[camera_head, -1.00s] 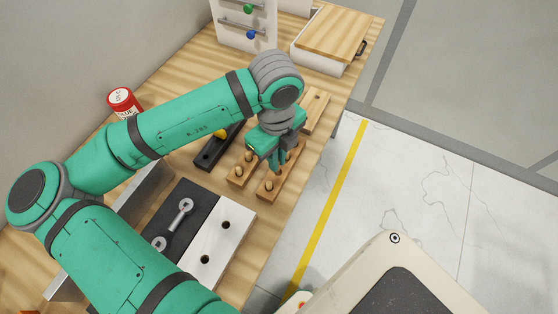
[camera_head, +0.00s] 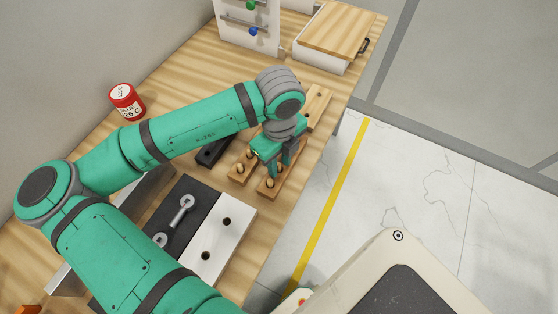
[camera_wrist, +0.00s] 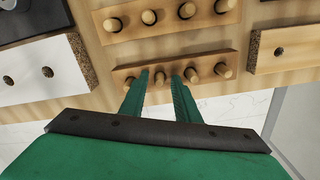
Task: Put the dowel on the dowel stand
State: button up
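Two wooden stands with upright dowels lie side by side. The near stand (camera_head: 270,187) and the far stand (camera_head: 236,178) also show in the wrist view, near one (camera_wrist: 209,60) and far one (camera_wrist: 170,20). Each carries several dowels. My gripper (camera_head: 280,168) is over the near stand, pointing down. In the wrist view my gripper (camera_wrist: 159,78) has its fingers apart, on either side of one dowel (camera_wrist: 160,82) in the near stand. I cannot tell whether they touch it. My arm and hand hide part of both stands in the head view.
A pale wooden board with holes (camera_head: 317,101) lies beyond the stands; a white panel with holes (camera_head: 227,237) lies nearer. A red can (camera_head: 126,101) stands by the wall. The table's right edge is close.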

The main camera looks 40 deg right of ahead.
aim_at(279, 164)
notch_tip(279, 164, up, 12)
jog(key=shift+r, duration=0.2)
dwell(0.4)
jog(key=shift+w, duration=0.1)
dwell(0.4)
